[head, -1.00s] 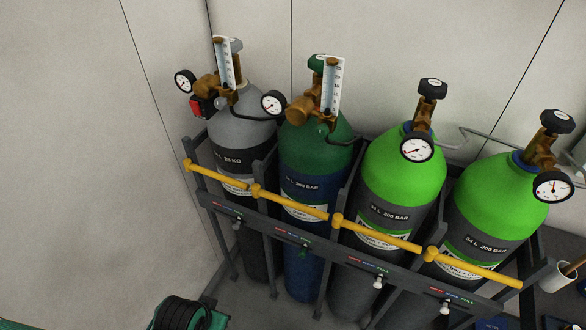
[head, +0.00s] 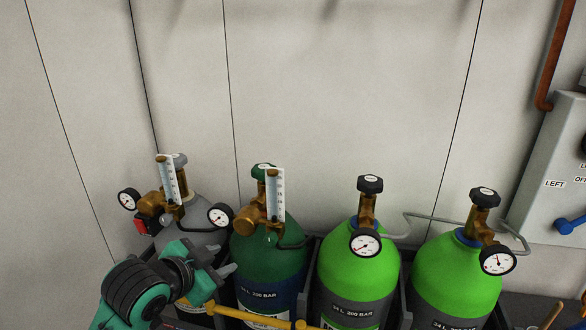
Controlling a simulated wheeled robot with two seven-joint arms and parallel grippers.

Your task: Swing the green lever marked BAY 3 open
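No green lever marked BAY 3 can be made out in the head view; the lower front of the cylinder rack is cut off by the bottom edge. My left gripper (head: 222,259) is at the lower left, in front of the grey cylinder (head: 205,212) and beside the dark green cylinder (head: 268,258). Its two grey fingers look apart, with nothing seen between them. A yellow bar (head: 253,319) runs along the rack front, just below the gripper. My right gripper is not in view.
Two bright green cylinders (head: 362,274) (head: 458,268) with gauges stand to the right. A flow tube (head: 275,196) rises above the dark green cylinder. A grey box (head: 556,150) with a blue handle (head: 570,225) is on the right wall. The wall above is clear.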

